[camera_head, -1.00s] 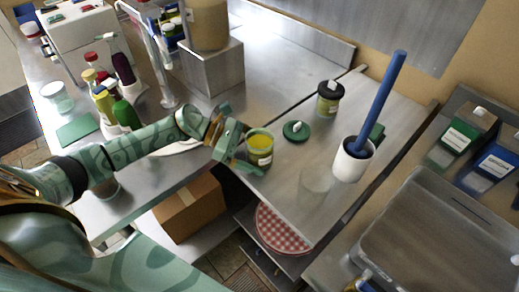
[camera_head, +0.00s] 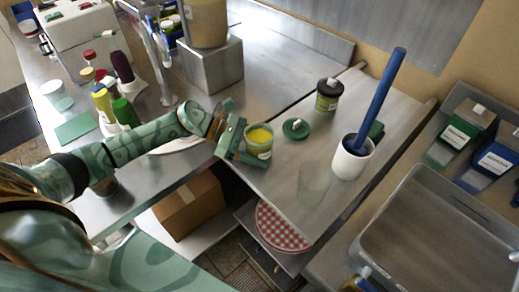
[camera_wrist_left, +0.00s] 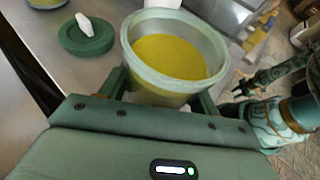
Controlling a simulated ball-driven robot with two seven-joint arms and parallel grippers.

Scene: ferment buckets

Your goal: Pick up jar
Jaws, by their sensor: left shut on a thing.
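An open jar with yellow contents (camera_head: 259,137) stands near the table's front edge in the head view. It fills the middle of the left wrist view (camera_wrist_left: 172,58), its rim facing the camera. My left gripper (camera_head: 243,148) is shut on this jar, with a finger on either side of it. A green lid with a white knob (camera_head: 296,129) lies just right of the held jar and also shows in the left wrist view (camera_wrist_left: 86,35).
A white crock (camera_head: 352,158) with a tall blue stick stands to the right. Several bottles (camera_head: 112,105) stand at the left.

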